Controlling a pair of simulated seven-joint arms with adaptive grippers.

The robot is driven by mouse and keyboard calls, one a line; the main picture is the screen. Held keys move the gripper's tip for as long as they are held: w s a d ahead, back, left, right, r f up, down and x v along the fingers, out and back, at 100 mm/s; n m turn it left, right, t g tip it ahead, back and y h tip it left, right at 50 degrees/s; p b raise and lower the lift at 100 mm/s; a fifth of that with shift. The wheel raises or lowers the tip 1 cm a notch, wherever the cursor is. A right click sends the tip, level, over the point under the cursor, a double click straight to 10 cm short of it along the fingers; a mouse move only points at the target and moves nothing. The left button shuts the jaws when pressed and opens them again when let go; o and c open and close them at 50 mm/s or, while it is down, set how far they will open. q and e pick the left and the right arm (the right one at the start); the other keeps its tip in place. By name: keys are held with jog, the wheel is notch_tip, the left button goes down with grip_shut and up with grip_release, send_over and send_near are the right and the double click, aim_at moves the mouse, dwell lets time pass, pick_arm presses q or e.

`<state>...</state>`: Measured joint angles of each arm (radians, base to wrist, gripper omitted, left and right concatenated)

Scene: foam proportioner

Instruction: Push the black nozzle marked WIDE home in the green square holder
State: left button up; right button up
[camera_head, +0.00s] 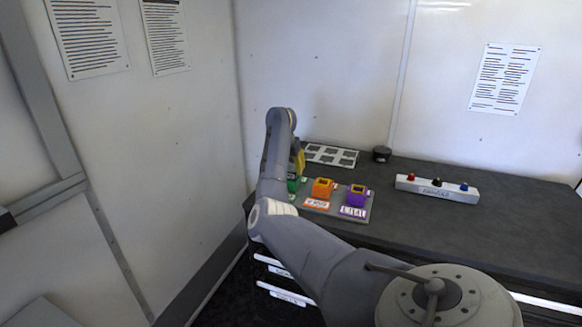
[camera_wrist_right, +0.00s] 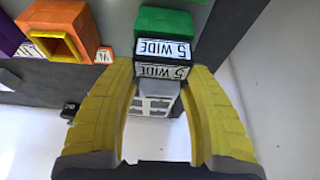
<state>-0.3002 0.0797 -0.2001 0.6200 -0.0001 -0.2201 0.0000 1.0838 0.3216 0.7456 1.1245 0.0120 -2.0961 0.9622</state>
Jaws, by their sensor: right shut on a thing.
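The green square holder (camera_head: 292,185) is at the left end of a grey plate in the head view, mostly behind my right arm. In the wrist view the green holder (camera_wrist_right: 163,20) is at the top. The black nozzle (camera_wrist_right: 163,60) with a white WIDE label is right below it, between my yellow fingertips. My right gripper (camera_wrist_right: 164,74) is shut on it. A second WIDE label (camera_wrist_right: 165,48) shows beside the holder. The nozzle lines up with the holder, but I cannot tell how deep it sits. In the head view only one yellow finger of my right gripper (camera_head: 300,162) shows.
An orange holder (camera_head: 323,189) and a purple holder (camera_head: 356,196) stand to the right on the plate. Behind are a pale rack (camera_head: 330,155) and a small black round object (camera_head: 381,153). A white bar with coloured knobs (camera_head: 436,188) lies right. The dark counter between is clear.

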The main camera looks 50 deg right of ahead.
jog(key=o, duration=1.6)
jog(key=shift+r, duration=0.2)
jog(key=shift+r, duration=2.85)
